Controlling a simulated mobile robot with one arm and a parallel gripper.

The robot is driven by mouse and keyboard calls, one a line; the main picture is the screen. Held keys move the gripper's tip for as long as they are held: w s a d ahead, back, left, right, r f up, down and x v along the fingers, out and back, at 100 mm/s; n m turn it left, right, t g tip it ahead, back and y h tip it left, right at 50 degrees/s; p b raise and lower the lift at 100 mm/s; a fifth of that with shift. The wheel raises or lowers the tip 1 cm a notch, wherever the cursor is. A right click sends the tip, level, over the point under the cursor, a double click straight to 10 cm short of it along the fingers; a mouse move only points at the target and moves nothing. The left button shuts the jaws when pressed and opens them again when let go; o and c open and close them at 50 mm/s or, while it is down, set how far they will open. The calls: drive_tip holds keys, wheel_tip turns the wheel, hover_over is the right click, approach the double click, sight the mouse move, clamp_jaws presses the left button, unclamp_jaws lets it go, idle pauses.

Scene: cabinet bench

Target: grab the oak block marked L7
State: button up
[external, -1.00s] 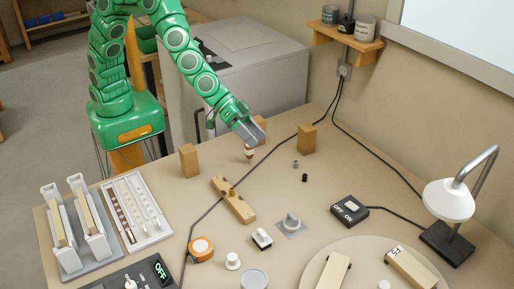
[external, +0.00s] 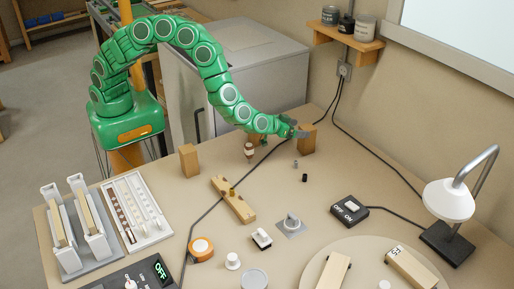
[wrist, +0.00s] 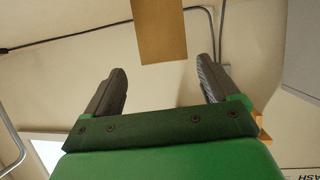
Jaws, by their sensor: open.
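Several plain oak blocks stand upright on the bench. One oak block (external: 308,141) is at the back right, another (external: 189,161) is at the left, and a third is mostly hidden behind my arm. No L7 mark is readable on any of them. My gripper (external: 300,133) is at the back right block, at its upper part. In the wrist view my gripper (wrist: 160,80) is open and empty, and a plain oak block face (wrist: 158,30) lies between and ahead of the fingers. I cannot tell whether they touch.
A black cable (external: 336,107) runs close by. A wooden piece (external: 234,201), a switch box (external: 349,210), a lamp (external: 449,201) and a round board (external: 320,258) with wooden blocks lie nearer. A slotted rack (external: 75,226) stands at left.

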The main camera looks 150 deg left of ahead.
sight(303, 129)
drive_tip(key=shift+s+a+f, duration=0.2)
drive_tip(key=shift+s+a, duration=0.05)
drive_tip(key=shift+s, duration=0.05)
drive_tip(key=shift+f, duration=0.2)
drive_tip(key=shift+x, duration=1.3)
drive_tip(key=x, duration=0.5)
drive_tip(key=c, duration=1.2)
